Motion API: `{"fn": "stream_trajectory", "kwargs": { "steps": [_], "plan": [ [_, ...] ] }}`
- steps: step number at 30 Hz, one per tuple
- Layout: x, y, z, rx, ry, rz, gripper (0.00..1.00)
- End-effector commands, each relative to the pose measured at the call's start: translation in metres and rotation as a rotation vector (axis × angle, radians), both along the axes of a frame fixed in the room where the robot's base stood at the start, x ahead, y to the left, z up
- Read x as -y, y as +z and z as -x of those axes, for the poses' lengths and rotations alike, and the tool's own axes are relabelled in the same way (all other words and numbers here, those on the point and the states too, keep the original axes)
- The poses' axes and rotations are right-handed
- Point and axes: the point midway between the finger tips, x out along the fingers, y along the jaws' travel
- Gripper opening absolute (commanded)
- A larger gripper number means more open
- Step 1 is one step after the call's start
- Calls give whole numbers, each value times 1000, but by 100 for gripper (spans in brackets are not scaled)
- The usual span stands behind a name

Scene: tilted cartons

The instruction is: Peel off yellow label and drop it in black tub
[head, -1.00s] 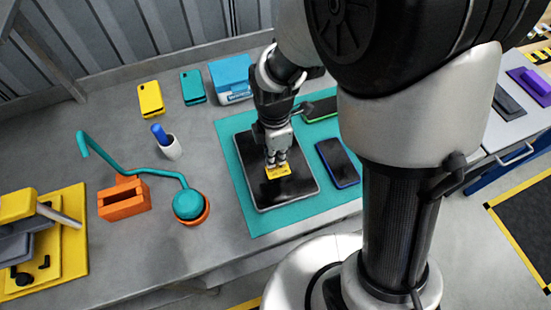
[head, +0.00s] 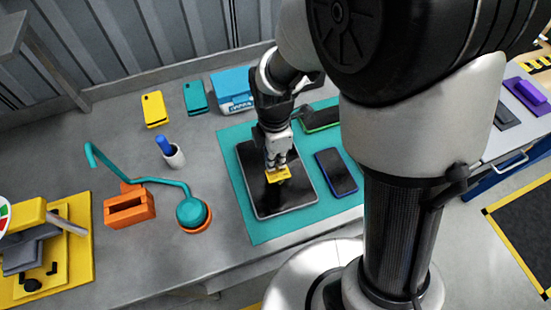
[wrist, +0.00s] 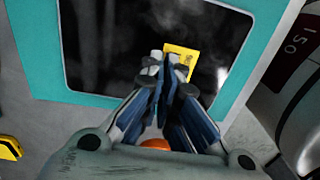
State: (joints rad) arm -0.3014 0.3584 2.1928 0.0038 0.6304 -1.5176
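The yellow label (head: 279,174) is on or just over the dark glass of a black tablet (head: 262,196), right of its middle. My gripper (head: 276,166) points down with its fingertips at the label's far side. I cannot make out a black tub in either view.
The tablet lies on a teal mat (head: 259,232) beside a blue-edged phone (head: 336,171) and a green-edged one (head: 321,116). A blue box (head: 233,90) stands behind.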

Motion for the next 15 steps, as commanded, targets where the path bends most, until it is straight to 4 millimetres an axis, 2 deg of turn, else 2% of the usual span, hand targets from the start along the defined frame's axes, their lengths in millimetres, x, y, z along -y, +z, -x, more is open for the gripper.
{"fn": "stream_trajectory", "kwargs": {
  "steps": [15],
  "plan": [
    [0,23,-1,0,0,0,0]
  ]
}}
